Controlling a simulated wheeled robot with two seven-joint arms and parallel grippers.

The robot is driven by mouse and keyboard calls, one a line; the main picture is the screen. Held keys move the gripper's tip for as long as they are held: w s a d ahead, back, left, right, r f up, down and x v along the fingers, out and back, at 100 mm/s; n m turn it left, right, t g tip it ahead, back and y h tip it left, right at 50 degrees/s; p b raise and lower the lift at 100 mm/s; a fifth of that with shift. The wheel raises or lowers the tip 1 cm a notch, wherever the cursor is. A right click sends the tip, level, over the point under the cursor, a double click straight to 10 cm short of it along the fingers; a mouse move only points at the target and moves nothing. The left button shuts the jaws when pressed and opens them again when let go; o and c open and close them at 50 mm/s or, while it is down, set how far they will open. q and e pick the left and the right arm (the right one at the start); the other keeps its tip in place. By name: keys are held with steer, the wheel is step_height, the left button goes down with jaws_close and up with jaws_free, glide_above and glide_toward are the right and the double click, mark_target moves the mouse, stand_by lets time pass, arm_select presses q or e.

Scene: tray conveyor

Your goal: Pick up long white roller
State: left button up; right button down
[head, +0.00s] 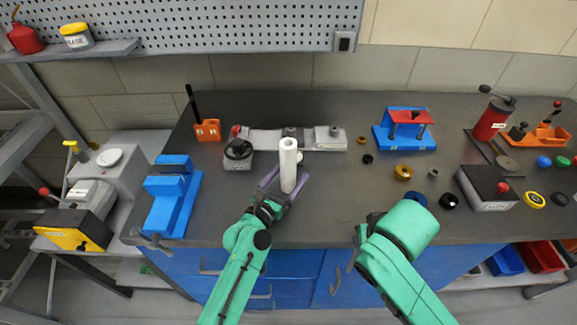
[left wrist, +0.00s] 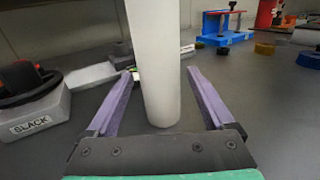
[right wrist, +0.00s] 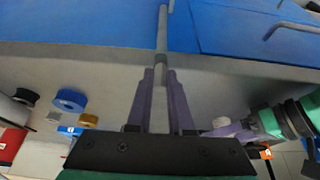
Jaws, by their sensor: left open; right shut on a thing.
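The long white roller (head: 288,168) stands upright on the dark bench top in the head view. It also fills the middle of the left wrist view (left wrist: 155,70). My left gripper (head: 282,184) is open, with one purple finger on each side of the roller's lower part; gaps show between fingers and roller in the left wrist view. My right gripper (right wrist: 160,80) is shut on a thin grey bar (right wrist: 162,40), which looks like a handle in front of the blue cabinet. In the head view my right arm mostly hides this gripper.
Behind the roller lies a grey flat fixture (head: 265,140). A SLACK-labelled box with a black knob (head: 238,153) stands to its left, then a blue vise (head: 172,200). A blue and red press (head: 405,130) and several small rings are to the right.

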mark_target(284, 155)
arm_select(q)
steer(key=shift+s+r, duration=0.1)
steer(key=shift+s, duration=0.05)
steer(key=c, duration=0.5)
arm_select(e)
steer(key=shift+s, duration=0.1)
arm_select(q)
jaws_close()
arm_select(e)
steer(key=shift+r, duration=0.1)
